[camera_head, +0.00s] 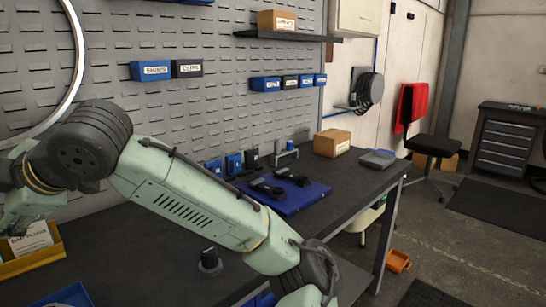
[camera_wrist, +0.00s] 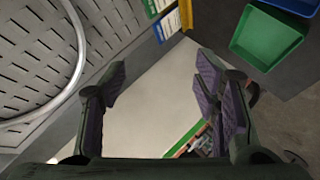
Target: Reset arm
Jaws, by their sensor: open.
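My pale green arm crosses the head view from the left edge to the lower middle. In the wrist view my gripper (camera_wrist: 160,82) is open, its two fingers wide apart with nothing between them. Behind the fingers, a pale floor area shows. The gripper's fingertips are not clear in the head view.
A dark workbench (camera_head: 130,240) runs below a grey pegboard (camera_head: 210,90). A blue mat (camera_head: 300,201) with dark parts and a cardboard box (camera_head: 332,142) sit on it. A yellow bin (camera_head: 35,262) is at left. A green bin (camera_wrist: 268,38) shows in the wrist view.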

